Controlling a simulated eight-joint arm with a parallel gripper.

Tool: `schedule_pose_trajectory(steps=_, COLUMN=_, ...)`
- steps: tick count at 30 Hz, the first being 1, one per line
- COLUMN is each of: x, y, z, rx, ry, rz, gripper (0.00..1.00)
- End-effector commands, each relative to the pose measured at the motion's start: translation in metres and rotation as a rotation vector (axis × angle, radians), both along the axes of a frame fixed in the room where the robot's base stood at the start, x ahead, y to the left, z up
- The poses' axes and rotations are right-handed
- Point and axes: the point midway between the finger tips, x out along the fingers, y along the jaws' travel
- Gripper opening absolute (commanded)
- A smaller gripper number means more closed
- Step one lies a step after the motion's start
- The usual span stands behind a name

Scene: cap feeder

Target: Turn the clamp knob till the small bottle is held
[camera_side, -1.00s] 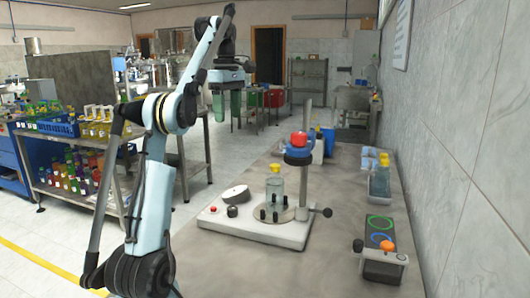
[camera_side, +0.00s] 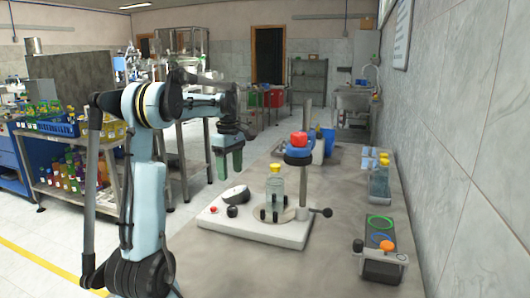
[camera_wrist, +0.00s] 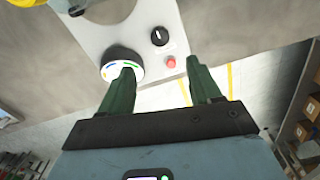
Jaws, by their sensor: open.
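The small clear bottle (camera_side: 275,188) with a yellow top stands upright on a round plate, among short black posts, on the white base (camera_side: 262,233). A black knob (camera_side: 232,211) is on the base's left part and shows in the wrist view (camera_wrist: 159,36). Another black knob (camera_side: 327,212) sticks out at the base's right side. I cannot tell which is the clamp knob, or whether the posts touch the bottle. My gripper (camera_side: 228,161) is open and empty, above and left of the base. Its green fingers show in the wrist view (camera_wrist: 160,82), pointing toward the base's control end.
A white dial (camera_side: 236,193) and a red button (camera_side: 213,209) sit near the left knob. The front bench is clear.

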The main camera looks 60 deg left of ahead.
Motion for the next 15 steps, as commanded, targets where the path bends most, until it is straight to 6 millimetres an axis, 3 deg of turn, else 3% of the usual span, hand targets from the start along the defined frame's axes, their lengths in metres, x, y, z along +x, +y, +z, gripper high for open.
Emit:
schedule_pose_trajectory(steps=8, x=0.000, y=0.000, z=-0.023, rx=0.000, ry=0.000, rz=0.000, gripper=0.63)
schedule_pose_trajectory(steps=15, x=0.000, y=0.000, z=-0.060, rx=0.000, ry=0.000, rz=0.000, gripper=0.63)
